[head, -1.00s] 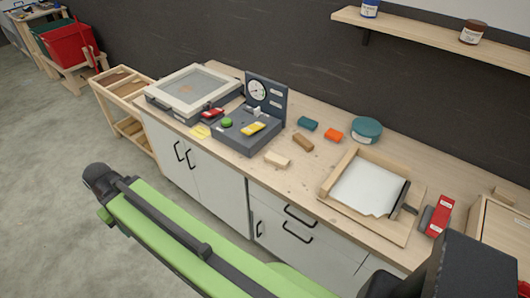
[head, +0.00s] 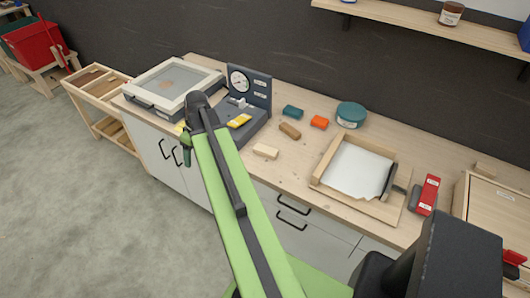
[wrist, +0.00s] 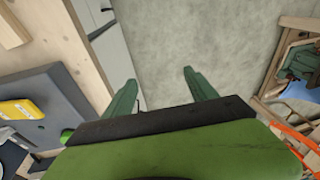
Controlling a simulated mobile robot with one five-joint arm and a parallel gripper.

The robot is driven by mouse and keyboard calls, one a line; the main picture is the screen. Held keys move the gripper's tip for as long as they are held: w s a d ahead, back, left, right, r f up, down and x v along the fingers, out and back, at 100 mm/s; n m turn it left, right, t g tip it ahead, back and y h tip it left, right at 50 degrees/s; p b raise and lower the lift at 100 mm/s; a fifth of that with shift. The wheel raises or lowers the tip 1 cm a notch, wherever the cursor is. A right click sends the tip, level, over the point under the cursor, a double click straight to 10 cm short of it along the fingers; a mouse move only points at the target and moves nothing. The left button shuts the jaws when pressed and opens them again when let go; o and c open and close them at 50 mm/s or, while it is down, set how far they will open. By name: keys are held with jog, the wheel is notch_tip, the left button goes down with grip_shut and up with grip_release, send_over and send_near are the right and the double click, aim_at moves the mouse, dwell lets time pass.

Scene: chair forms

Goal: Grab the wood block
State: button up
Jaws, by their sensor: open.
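A pale wood block (head: 265,151) lies on the workbench near its front edge, right of the grey gauge device. A browner wooden block (head: 290,130) lies just behind it. In the wrist view, a pale wooden piece (wrist: 12,28) is cut off at the upper left; I cannot tell for sure which block it is. My gripper's two green fingers (wrist: 163,92) are apart with nothing between them, over the floor beside the bench front. In the head view my arm's end hides part of the gauge device, and the gripper is left of both blocks.
The gauge device (head: 250,85) holds a yellow item (head: 239,120). Behind the blocks are a teal block (head: 293,112), an orange block (head: 319,122) and a round teal tin (head: 351,114). A wooden frame with paper (head: 357,170) stands right. Bench space around the pale block is clear.

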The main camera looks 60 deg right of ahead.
jog(key=s+d+r+t, duration=0.1)
jog(key=s+d, duration=0.3)
jog(key=d, duration=0.4)
jog(key=s+d+t, duration=0.1)
jog(key=s+d, duration=0.3)
jog(key=d, duration=0.4)
jog(key=t+h, duration=0.1)
send_near(266, 149)
jog(key=b+x, duration=0.1)
jog(key=b, duration=0.2)
jog(key=b+x, duration=0.1)
jog(key=b, duration=0.3)
jog(key=b+x, duration=0.1)
jog(key=b, duration=0.2)
jog(key=shift+a+f+b, duration=0.25)
jog(key=shift+f+b, duration=0.1)
jog(key=shift+f, duration=0.05)
jog(key=shift+r, duration=0.1)
jog(key=b+x, duration=0.5)
jog(key=shift+w+d+f, duration=0.1)
jog(key=shift+d+f, duration=0.05)
jog(key=shift+f, duration=0.1)
jog(key=shift+r, duration=0.2)
jog(key=shift+c, duration=0.5)
grip_shut()
